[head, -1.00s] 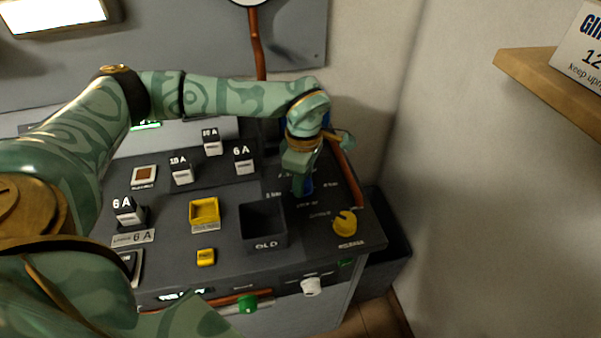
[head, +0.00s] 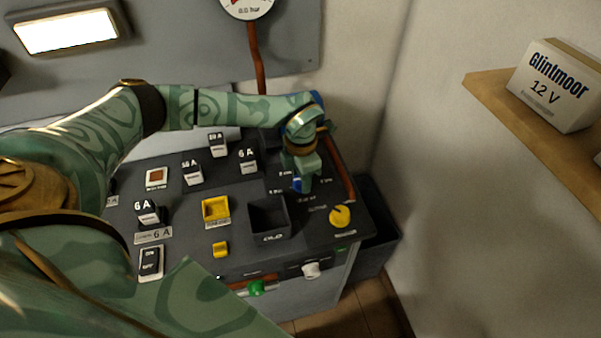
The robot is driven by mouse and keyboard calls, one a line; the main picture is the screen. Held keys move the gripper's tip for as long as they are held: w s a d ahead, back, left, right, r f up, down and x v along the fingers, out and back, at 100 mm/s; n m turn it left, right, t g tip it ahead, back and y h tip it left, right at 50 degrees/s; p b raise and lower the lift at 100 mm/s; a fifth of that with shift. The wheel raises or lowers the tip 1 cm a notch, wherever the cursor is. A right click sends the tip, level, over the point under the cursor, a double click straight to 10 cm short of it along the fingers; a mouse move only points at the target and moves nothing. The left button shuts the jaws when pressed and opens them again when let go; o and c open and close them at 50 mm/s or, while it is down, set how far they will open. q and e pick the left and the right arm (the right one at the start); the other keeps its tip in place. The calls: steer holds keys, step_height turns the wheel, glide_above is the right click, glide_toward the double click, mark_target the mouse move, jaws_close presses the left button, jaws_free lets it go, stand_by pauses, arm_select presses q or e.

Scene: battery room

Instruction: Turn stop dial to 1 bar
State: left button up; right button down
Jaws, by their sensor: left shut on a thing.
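My right gripper is not in view.
A yellow knob (head: 340,217) stands in front right of the dial. An open dark bin (head: 269,218), a yellow tray (head: 216,209) and several labelled blocks are to the left. A copper pipe (head: 339,168) runs close right of my wrist. A shelf (head: 535,121) with a Glintmoor box (head: 556,84) juts from the right wall.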

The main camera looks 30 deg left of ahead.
arm_select(q)
steer(key=shift+w+n, duration=0.1)
steer(key=shift+n, duration=0.2)
steer(key=o, duration=1)
steer(key=shift+r, duration=0.1)
step_height(320, 180, up, 16)
steer(key=p, duration=0.3)
steer(key=shift+a, duration=0.2)
